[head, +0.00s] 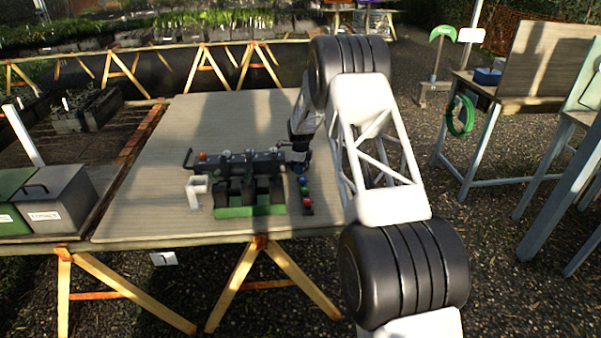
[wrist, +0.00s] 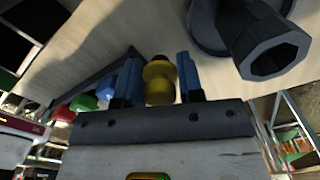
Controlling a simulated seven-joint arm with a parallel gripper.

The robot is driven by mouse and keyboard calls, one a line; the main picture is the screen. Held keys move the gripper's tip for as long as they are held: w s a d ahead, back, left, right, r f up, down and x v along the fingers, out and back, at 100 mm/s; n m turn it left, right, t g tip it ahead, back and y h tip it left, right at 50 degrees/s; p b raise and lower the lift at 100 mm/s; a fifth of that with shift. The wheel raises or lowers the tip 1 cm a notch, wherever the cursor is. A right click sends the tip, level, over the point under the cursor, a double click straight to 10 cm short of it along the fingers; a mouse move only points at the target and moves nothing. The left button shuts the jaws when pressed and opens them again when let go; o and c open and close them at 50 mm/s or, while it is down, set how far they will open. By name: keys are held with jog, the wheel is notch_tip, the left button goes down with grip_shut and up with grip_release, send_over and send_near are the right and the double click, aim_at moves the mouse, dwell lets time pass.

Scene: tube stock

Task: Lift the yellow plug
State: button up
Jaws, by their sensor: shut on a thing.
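The yellow plug (wrist: 159,82) is between the two blue fingers of my gripper (wrist: 160,78) in the wrist view. The fingers touch it on both sides, so my gripper is shut on it. I cannot tell whether the plug is clear of what is below it. In the head view my gripper (head: 300,168) is low over the table, at the right end of the dark pipe assembly, and the yellow plug cannot be made out there. A red plug (wrist: 65,113), a green plug (wrist: 83,102) and a blue plug (wrist: 105,92) line up left of my gripper in the wrist view.
The dark pipe assembly (head: 238,163) stands on a green base (head: 235,211), left of my gripper. A dark hexagonal pipe end (wrist: 272,55) is close by at right in the wrist view. A white fitting (head: 196,190) stands further left. The back of the table (head: 220,115) is clear.

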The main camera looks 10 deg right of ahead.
notch_tip(320, 180, up, 8)
jog(key=shift+f, duration=0.25)
dwell(0.8)
